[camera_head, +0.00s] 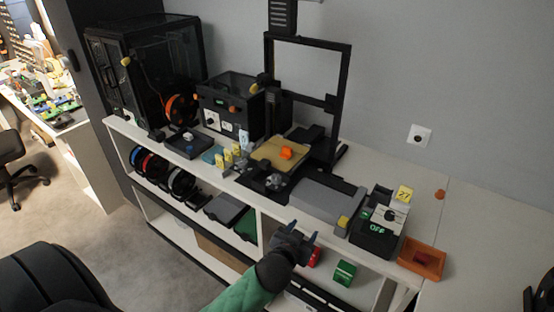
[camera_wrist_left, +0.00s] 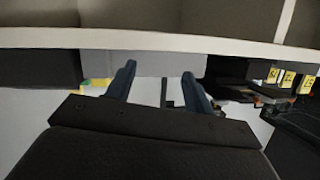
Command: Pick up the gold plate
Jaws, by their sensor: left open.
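The gold plate (camera_head: 270,154) lies flat on the bed of the black-framed 3D printer on the white table, in the head view. A small orange part (camera_head: 286,153) rests on the plate. My left gripper (camera_head: 295,229) is open and empty, in front of the table's front edge and below and to the right of the plate. In the left wrist view its two blue-grey fingers (camera_wrist_left: 158,80) are apart with nothing held between them. The plate cannot be made out in the wrist view. My right gripper is not in view.
The 3D printer's black frame (camera_head: 346,100) stands around the back of the plate. A grey box (camera_head: 318,198), a black device with a green display (camera_head: 373,238) and an orange tray (camera_head: 422,259) stand to the right. Yellow number tags (camera_head: 228,157) stand left of the plate. Shelves lie below the tabletop.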

